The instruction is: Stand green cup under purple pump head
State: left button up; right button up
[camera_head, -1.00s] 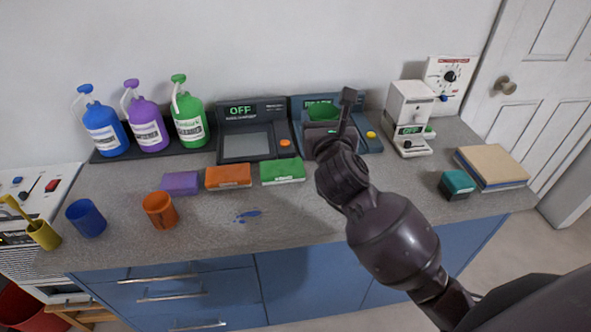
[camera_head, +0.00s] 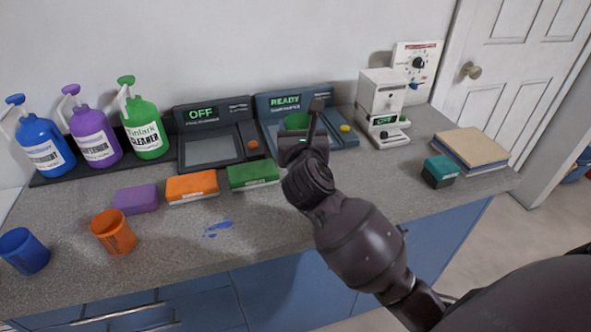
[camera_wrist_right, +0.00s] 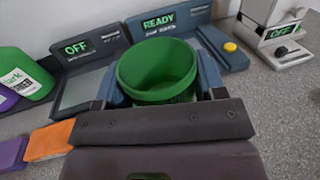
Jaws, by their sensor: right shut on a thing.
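The green cup (camera_wrist_right: 157,75) is upright and open at the top in the right wrist view, in front of the device that reads READY. In the head view the green cup (camera_head: 297,121) shows only in part behind my right gripper (camera_head: 303,140). Whether the cup touches the device below cannot be told. The purple pump bottle (camera_head: 94,135) stands at the back left between a blue and a green one, its purple pump head (camera_head: 70,89) on top. My left gripper is not in view.
Orange (camera_head: 114,231) and blue (camera_head: 23,250) cups stand at the front left. Purple (camera_head: 136,198), orange (camera_head: 192,187) and green (camera_head: 253,174) blocks lie before the devices. A blue spill (camera_head: 218,228) marks the counter. A device reading OFF (camera_head: 211,145) stands beside the READY one.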

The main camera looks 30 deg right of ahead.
notch_tip(320, 180, down, 5)
jog(key=shift+r+b, duration=0.15)
jog(key=shift+b, duration=0.35)
notch_tip(320, 180, down, 5)
jog(key=shift+f+b, duration=0.15)
jog(key=shift+b, duration=0.75)
jog(key=shift+f, duration=0.4)
jog(key=o, duration=0.9)
jog(key=shift+o, duration=0.2)
